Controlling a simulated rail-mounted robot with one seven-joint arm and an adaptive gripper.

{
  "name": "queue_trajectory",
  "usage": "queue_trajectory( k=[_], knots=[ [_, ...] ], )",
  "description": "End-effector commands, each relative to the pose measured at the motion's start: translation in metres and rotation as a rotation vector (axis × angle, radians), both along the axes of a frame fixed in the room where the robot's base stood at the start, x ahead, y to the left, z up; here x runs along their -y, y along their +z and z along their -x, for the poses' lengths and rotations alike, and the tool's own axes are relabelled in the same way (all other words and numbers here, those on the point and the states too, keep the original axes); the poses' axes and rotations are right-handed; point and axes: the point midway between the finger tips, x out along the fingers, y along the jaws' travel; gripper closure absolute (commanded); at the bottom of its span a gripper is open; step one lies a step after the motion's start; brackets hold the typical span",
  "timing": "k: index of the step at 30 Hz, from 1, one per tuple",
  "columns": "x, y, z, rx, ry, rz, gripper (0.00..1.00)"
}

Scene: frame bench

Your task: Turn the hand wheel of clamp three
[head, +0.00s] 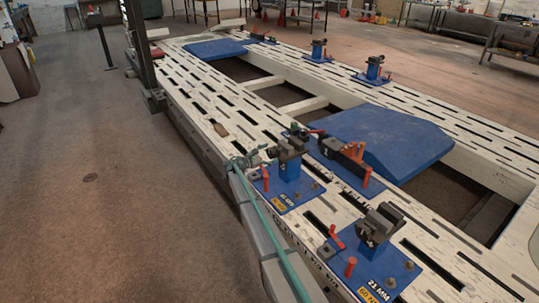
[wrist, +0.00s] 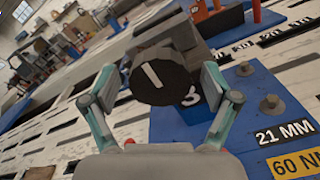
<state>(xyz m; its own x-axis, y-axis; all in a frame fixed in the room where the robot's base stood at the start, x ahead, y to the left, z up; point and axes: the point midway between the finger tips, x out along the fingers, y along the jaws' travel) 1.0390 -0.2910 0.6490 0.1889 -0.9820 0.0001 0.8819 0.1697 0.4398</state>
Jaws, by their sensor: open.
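In the wrist view, a dark round hand wheel (wrist: 165,77) with a short white bar on its face sits in front of a grey clamp block. My gripper (wrist: 158,86) is open, one finger on each side of the wheel, and holds nothing. A blue post (wrist: 193,108) below carries a white digit, partly hidden. The blue base plate (wrist: 238,125) is marked 21 MM and 60 N. In the head view, the clamp (head: 376,224) with the 21 MM plate stands at the front right.
Red pins (head: 350,267) stand on the 21 MM plate. A second clamp (head: 288,155) stands behind and to the left of it. A blue panel (head: 380,138) lies beyond, on the slotted white frame (head: 195,100).

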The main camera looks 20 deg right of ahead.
Motion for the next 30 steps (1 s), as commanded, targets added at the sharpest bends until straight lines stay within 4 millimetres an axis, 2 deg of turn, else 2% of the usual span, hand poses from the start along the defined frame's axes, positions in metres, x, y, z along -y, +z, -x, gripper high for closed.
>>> queue_trajectory(
  k=[5,8,21,25,30],
  knots=[
    [-0.008,0.0,0.002,0.0,0.001,0.0,0.13],
    [-0.021,0.0,0.005,0.0,0.001,0.0,0.13],
    [-0.099,0.0,0.019,0.0,0.001,0.0,0.13],
    [-0.112,0.0,0.022,0.0,0.0,0.0,0.13],
    [-0.118,0.0,0.023,0.0,0.0,0.0,0.13]
  ],
)
